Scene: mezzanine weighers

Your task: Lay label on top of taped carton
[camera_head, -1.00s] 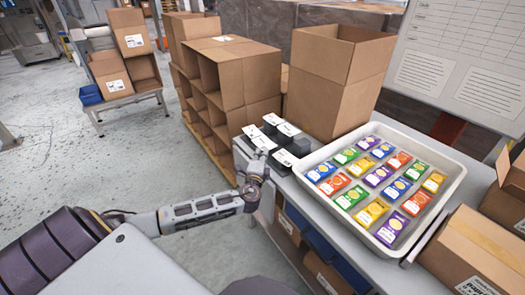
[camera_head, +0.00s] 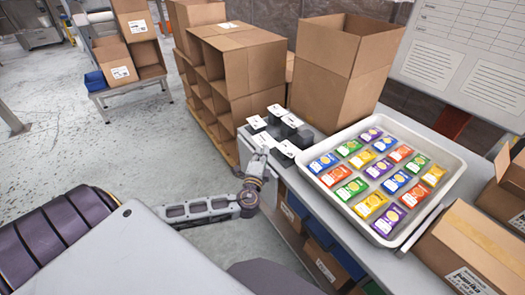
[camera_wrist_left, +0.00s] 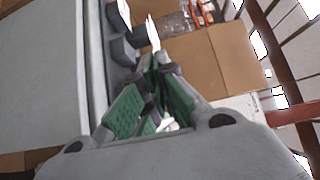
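My left gripper (camera_head: 258,160) is at the near left edge of the worktop, beside the dark label stand (camera_head: 308,136). In the left wrist view, its green-padded fingers (camera_wrist_left: 154,72) close together around a thin white label (camera_wrist_left: 153,33), seen edge-on and sticking out past the tips. In the head view this label (camera_head: 264,139) shows just above the fingertips. Other white labels (camera_head: 289,148) lie on the stand's dark blocks. My right gripper is not in view.
A white tray (camera_head: 452,182) of colourful packets fills the middle of the worktop. A tall open carton (camera_head: 335,75) stands behind the stand. An open carton (camera_head: 508,190) is at the right edge. Stacked cartons (camera_head: 250,70) and a carton-laden bench (camera_head: 130,93) stand at left.

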